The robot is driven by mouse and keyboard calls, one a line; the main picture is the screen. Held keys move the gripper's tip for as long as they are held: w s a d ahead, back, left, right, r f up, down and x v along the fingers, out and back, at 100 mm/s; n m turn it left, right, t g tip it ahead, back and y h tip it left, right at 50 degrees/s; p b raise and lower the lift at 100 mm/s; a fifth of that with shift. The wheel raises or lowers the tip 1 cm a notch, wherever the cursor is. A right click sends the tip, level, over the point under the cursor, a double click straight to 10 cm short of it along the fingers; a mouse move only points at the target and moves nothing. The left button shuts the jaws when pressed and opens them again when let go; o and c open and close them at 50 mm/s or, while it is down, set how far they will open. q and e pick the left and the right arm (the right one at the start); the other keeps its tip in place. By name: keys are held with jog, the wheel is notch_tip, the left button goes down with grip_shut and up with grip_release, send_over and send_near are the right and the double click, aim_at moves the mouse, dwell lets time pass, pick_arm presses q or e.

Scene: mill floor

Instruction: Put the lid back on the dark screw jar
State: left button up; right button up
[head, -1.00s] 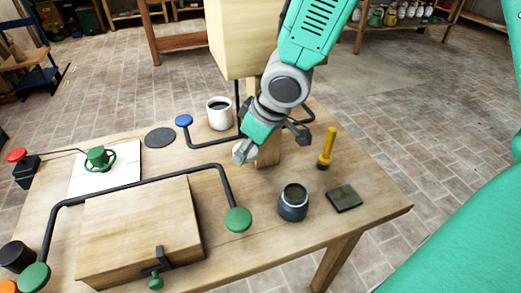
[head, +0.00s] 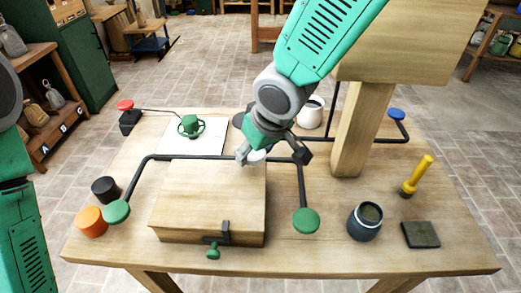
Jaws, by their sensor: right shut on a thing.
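The dark screw jar (head: 364,222) stands upright on the right part of the wooden table, near the front edge. It is blue-grey, and its round mouth is open at the top. My right gripper (head: 270,153) is above the back of a wooden block, well to the left of the jar. It is shut on a small pale round piece, probably the lid, partly hidden by the fingers. My left arm shows at the left edge, but its gripper is outside the view.
A black bent bar with green knobs (head: 306,221) spans the wooden block (head: 208,200). A wooden post (head: 360,130) rises behind the jar. A dark square pad (head: 421,235) and a yellow-handled tool (head: 417,175) are right of the jar. A white mug (head: 311,112) stands behind.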

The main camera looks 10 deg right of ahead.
jog(key=s+d+f+m+h, duration=0.1)
jog(key=s+d+m, duration=0.1)
jog(key=d, duration=0.5)
jog(key=s+d+f+m+h, duration=0.1)
jog(key=s+d+m, duration=0.1)
jog(key=d, duration=0.6)
jog(key=shift+s+d+m+b, duration=0.2)
jog(key=shift+s+m+b, duration=0.2)
jog(key=shift+m, duration=0.1)
